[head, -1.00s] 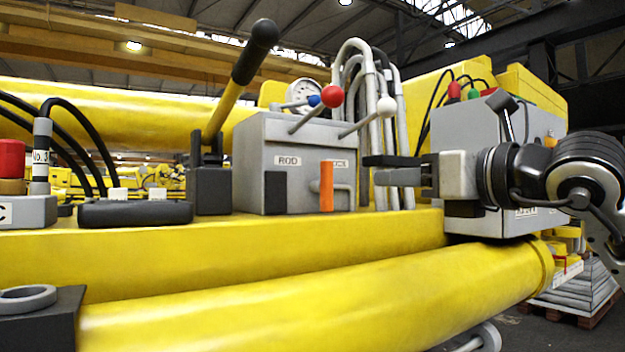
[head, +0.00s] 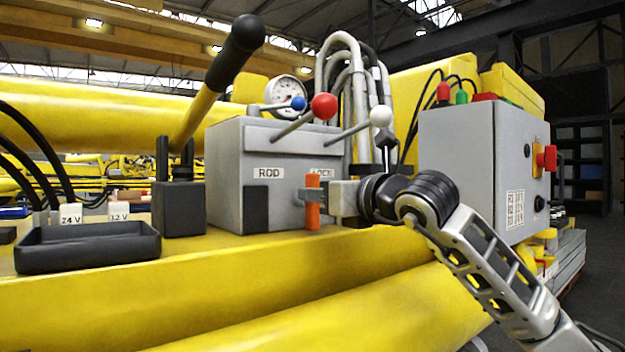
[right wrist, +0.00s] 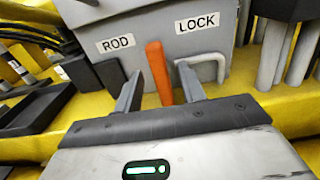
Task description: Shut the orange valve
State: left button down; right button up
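The orange valve (head: 312,216) is an upright orange handle low on the front of the grey control box (head: 228,160), beneath the LOCK label. My right gripper (head: 316,194) reaches it from the right, and a grey finger crosses in front of the handle's middle. In the right wrist view the handle (right wrist: 158,72) stands between the two fingers of my right gripper (right wrist: 160,88). The fingers are apart, with gaps showing on both sides of the handle. My left gripper is not in view.
Levers with red (head: 323,106), blue (head: 298,103) and white (head: 381,116) knobs stick out above. A grey bent pipe (right wrist: 208,68) sits right of the handle. A black tray (head: 88,247) lies left, and a grey electrical cabinet (head: 470,165) stands right.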

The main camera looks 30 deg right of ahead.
aim_at(312, 230)
jog(key=shift+w+a+r+p, duration=0.1)
jog(key=shift+w+p, duration=0.2)
jog(key=shift+w, duration=1.25)
jog(key=shift+c, duration=0.3)
grip_shut()
